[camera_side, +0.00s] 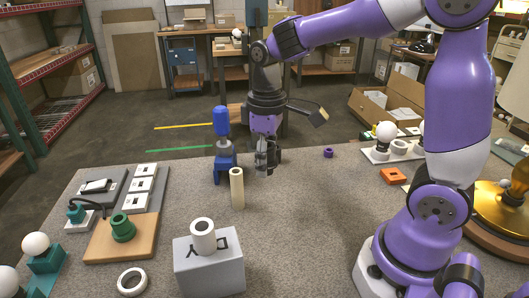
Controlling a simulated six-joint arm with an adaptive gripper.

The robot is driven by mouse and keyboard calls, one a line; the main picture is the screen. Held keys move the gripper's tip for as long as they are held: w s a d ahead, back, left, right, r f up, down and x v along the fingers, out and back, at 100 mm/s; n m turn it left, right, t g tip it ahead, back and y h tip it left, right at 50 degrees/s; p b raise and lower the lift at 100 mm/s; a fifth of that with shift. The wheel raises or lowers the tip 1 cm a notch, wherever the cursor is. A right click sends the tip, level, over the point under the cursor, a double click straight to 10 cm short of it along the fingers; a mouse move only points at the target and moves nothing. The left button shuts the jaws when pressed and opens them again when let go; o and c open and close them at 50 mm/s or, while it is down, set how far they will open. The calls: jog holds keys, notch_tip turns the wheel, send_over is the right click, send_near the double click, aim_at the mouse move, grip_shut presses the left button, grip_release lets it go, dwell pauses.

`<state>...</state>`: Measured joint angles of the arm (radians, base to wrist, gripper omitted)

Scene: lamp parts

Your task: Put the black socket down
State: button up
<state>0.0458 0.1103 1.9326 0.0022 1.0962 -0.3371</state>
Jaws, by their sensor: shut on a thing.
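My gripper (266,162) points straight down a little above the grey table, right of the blue tool in its stand and behind the tan tube. It is shut on a small dark piece, the black socket (273,156), which is mostly hidden by the fingers and hard to make out. I cannot tell whether the socket touches the table (310,215).
A tan tube (237,188) stands in front of my gripper, and a blue tool (222,140) stands to its left. A white box (209,270) with a white tube is at the front. A purple ring (328,153) and orange block (393,175) lie right. The table's middle right is clear.

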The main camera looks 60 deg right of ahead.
jog(key=shift+w+a+f+n, duration=0.4)
jog(key=shift+w+n, duration=0.1)
jog(key=shift+w, duration=0.1)
send_over(276, 184)
notch_tip(276, 184, down, 6)
jog(key=shift+a+f, duration=0.1)
jog(key=shift+a, duration=0.05)
jog(key=shift+f, duration=2)
jog(key=o, duration=1.1)
jog(key=shift+f, duration=0.15)
jog(key=shift+o, duration=0.2)
